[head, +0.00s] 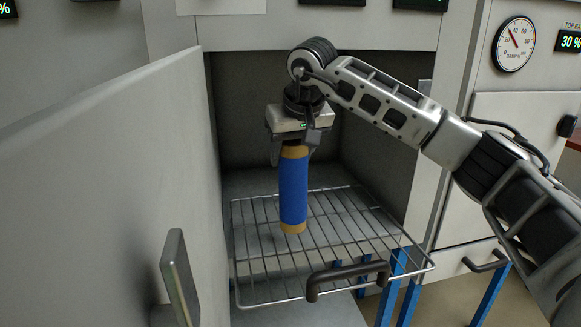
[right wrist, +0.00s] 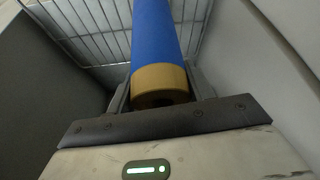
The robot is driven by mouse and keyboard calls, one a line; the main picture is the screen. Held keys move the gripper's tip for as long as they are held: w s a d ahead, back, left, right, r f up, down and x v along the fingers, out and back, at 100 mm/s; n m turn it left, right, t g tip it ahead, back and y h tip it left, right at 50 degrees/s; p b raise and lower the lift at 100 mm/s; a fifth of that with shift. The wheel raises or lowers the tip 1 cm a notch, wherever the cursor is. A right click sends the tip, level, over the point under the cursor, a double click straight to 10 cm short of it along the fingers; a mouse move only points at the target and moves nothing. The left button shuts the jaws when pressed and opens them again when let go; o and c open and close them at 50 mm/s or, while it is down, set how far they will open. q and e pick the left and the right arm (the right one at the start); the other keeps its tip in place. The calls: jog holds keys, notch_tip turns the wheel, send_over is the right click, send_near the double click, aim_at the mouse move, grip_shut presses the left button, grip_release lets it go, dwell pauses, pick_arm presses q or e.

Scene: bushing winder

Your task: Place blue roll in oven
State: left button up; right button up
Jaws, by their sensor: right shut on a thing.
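The blue roll (head: 293,190) has tan ends and hangs upright below my right gripper (head: 294,143). My right gripper is shut on its upper tan end, which also shows in the right wrist view (right wrist: 159,82). The oven (head: 240,110) is open, and its wire rack (head: 345,235) is pulled partly out through the opening. The roll is over the rack's rear left part; I cannot tell whether its lower end touches the wires. The rack also shows behind the roll in the right wrist view (right wrist: 90,30). My left gripper is not in view.
The open oven door (head: 110,190) with its grey handle (head: 179,278) fills the left side. A dark handle (head: 347,277) is on the rack's front edge. Blue legs (head: 398,290) stand below. The rack's right part is empty. A dial gauge (head: 513,44) is at the upper right.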

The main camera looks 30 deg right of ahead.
aim_at(290, 168)
jog(key=shift+w+a+f, duration=0.1)
jog(key=shift+a+f, duration=0.1)
jog(key=shift+f, duration=1.65)
jog(key=o, duration=1.6)
jog(key=v, duration=1.2)
